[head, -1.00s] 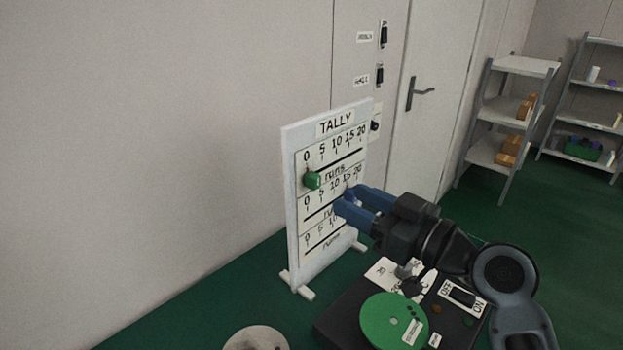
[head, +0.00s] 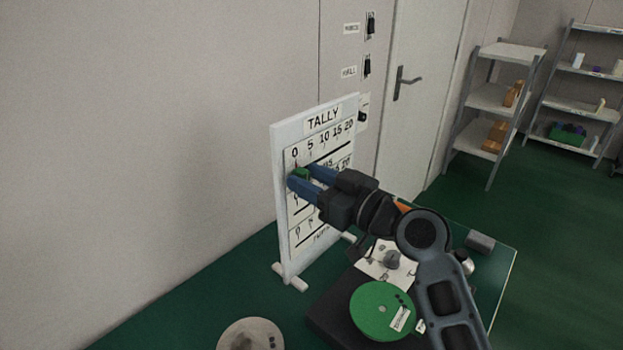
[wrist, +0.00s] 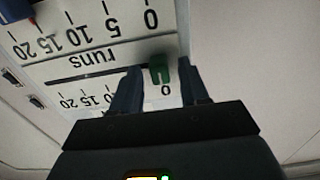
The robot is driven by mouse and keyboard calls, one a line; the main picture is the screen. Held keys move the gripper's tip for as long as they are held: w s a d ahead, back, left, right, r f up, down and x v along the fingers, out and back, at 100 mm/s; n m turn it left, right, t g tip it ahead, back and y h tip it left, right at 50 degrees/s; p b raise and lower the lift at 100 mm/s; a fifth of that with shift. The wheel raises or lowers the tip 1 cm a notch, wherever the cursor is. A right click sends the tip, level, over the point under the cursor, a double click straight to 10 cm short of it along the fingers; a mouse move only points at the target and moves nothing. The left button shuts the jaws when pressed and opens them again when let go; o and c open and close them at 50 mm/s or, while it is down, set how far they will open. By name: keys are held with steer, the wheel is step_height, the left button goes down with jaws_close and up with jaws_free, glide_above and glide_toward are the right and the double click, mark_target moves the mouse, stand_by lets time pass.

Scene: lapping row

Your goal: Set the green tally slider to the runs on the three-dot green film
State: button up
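The white tally board (head: 278,150) stands upright on the green table, with several rows marked 0 to 20. The green slider (wrist: 159,69) sits at 0 on the top row's slot; it also shows in the head view (head: 301,174). My gripper (wrist: 161,66) has its blue fingers on either side of the slider, with small gaps visible, and seems not to squeeze it. The green film disc (head: 375,315) lies on a dark block in front of the board. It carries dark dots and a white label, too small to read. The lower sliders are hidden in the head view.
A pale round disc (head: 252,335) lies at the front left. A grey block (head: 480,242) sits near the table's right edge. Wall switches, a door and shelves (head: 497,97) stand behind.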

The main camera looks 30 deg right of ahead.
mark_target(324, 156)
jaws_close()
steer(key=shift+d, duration=0.1)
stand_by(0.4)
steer(key=w+d+b, duration=0.1)
steer(key=d, duration=0.1)
steer(key=d+b, duration=0.2)
steer(key=w+d+b, duration=0.1)
steer(key=d+b, duration=0.1)
steer(key=shift+w+f, duration=0.2)
steer(key=shift+w, duration=0.1)
steer(key=shift+w+d+r, duration=0.2)
steer(key=shift+d, duration=0.4)
steer(key=shift+o, duration=0.5)
jaws_free()
